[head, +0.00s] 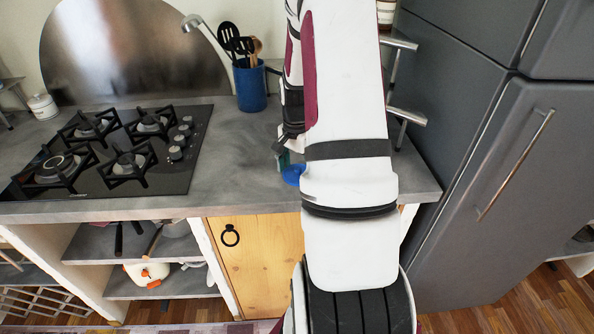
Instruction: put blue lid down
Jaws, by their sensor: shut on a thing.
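The blue lid (292,175) shows in the head view as a small blue patch just left of my arm, over the front part of the grey counter. My arm hides most of it. My gripper (283,160) is partly in view beside the lid, largely hidden behind my arm, and is shut on the lid. I cannot tell whether the lid touches the counter (230,160).
A black gas hob (115,150) fills the counter's left. A blue utensil pot (250,86) stands at the back. A dark grey fridge (500,170) bounds the right. Bare counter lies between hob and arm. Open shelves (150,285) and a wooden door (255,262) are below.

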